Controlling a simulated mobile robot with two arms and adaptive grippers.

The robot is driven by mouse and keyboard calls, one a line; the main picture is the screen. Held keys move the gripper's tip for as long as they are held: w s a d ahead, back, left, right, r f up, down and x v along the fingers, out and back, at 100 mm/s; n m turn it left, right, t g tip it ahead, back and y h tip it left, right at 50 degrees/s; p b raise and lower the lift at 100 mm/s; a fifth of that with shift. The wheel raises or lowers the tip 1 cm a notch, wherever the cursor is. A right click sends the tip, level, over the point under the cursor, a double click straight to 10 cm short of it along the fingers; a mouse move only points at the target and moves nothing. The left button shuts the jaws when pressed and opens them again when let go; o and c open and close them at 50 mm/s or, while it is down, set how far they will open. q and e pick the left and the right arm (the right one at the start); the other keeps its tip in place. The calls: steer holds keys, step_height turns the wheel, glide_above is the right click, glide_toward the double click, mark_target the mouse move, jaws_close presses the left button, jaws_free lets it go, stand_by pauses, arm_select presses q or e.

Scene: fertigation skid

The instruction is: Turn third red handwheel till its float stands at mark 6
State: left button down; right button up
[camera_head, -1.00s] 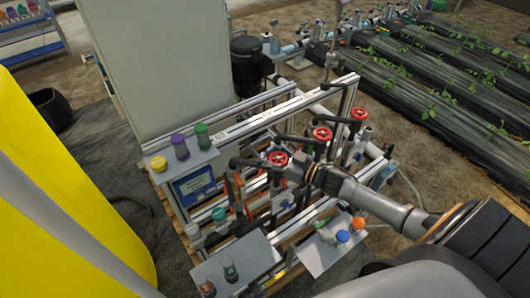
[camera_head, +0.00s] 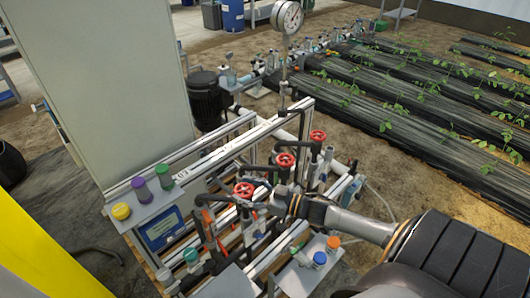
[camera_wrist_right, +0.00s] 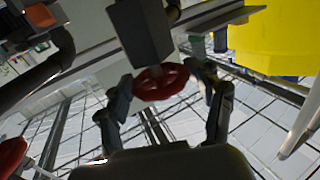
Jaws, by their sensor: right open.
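Three red handwheels stand in a row on the skid: a near one (camera_head: 243,189), a middle one (camera_head: 285,160) and a far one (camera_head: 318,135). My right gripper (camera_head: 276,200) is just right of the near wheel in the head view. In the right wrist view, a red handwheel (camera_wrist_right: 160,83) shows between the spread fingers of my right gripper (camera_wrist_right: 163,90), with room on both sides. Another red wheel (camera_wrist_right: 12,155) is at the left edge there. The floats and their marks are too small to read. My left gripper is not in view.
A shelf (camera_head: 160,207) with yellow, purple and green-capped containers is at the skid's left. A white plate (camera_head: 300,277) with orange and blue caps is in front. A pressure gauge (camera_head: 287,17) rises behind. Black pipes and metal rails crowd the wheels.

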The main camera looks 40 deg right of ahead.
steer(key=v, duration=0.8)
